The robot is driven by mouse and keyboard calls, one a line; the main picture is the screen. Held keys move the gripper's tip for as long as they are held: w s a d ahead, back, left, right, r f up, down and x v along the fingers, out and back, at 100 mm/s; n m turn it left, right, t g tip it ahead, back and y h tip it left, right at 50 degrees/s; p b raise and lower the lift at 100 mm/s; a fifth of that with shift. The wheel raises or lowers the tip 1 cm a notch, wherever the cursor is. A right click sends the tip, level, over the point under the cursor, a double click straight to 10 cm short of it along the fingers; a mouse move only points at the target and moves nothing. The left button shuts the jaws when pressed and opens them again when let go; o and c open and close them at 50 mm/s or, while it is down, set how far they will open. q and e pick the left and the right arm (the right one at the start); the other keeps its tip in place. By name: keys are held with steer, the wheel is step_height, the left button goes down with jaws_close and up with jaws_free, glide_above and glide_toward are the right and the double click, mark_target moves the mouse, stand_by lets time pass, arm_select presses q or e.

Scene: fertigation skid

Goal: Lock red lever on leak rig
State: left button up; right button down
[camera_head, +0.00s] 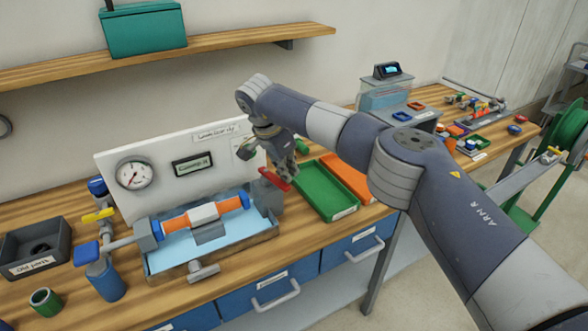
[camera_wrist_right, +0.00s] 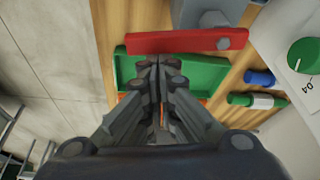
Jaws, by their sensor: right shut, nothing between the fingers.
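The leak rig (camera_head: 210,235) stands on the bench, with a white back panel, a water tray and an orange pipe section. The red lever (camera_head: 274,179) is at the rig's right end, beside a grey block. In the right wrist view the red lever (camera_wrist_right: 187,41) lies across the top of the picture, just beyond my fingertips. My right gripper (camera_head: 285,165) is over the rig's right end, close to the lever. It is shut and empty, its fingers together in the wrist view (camera_wrist_right: 159,65). Whether it touches the lever I cannot tell. My left gripper is not in view.
A green tray (camera_head: 347,213) and an orange tray (camera_head: 372,191) lie right of the rig. A gauge (camera_head: 135,174) and yellow handle (camera_head: 98,215) are at left, near a dark parts bin (camera_head: 66,243). A shelf (camera_head: 230,47) runs above the bench.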

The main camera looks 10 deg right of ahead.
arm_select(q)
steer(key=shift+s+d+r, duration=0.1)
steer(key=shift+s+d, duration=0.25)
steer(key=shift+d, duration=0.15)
arm_select(e)
steer(key=shift+s+a, duration=0.4)
steer(key=shift+s, duration=0.05)
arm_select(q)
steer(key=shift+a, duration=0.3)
